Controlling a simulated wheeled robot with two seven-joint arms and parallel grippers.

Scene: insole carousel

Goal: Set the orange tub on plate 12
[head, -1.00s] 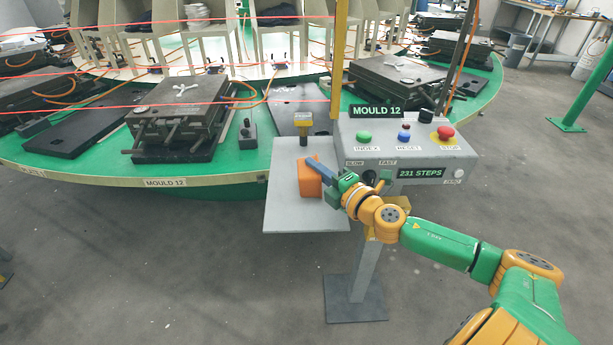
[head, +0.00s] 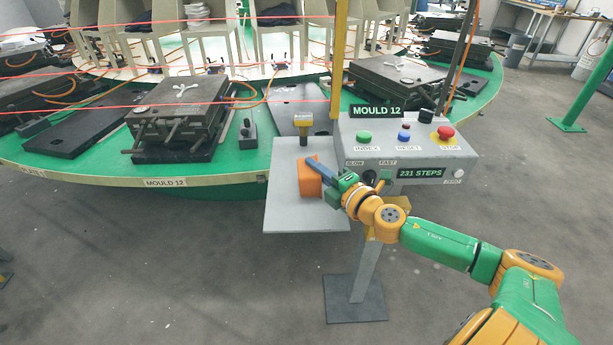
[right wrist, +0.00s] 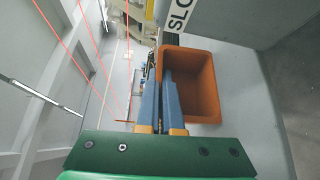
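The orange tub (head: 309,181) stands on the grey shelf (head: 290,215) beside the control box. In the right wrist view the tub (right wrist: 200,85) is open-topped and looks empty. My right gripper (head: 317,170) has its blue fingers (right wrist: 161,92) close together at the tub's near-left wall, one inside and one outside, pinching it. The carousel rim carries a "MOULD 12" label (head: 164,182), below a dark mould (head: 180,105) on a black plate (head: 150,157). No plate shows a number of its own. My left gripper is not in view.
The control box (head: 415,160) with buttons and a "231 STEPS" display stands right of the shelf. A yellow post (head: 340,60) and red beam lines cross before the carousel. A bare dark plate (head: 80,130) lies left.

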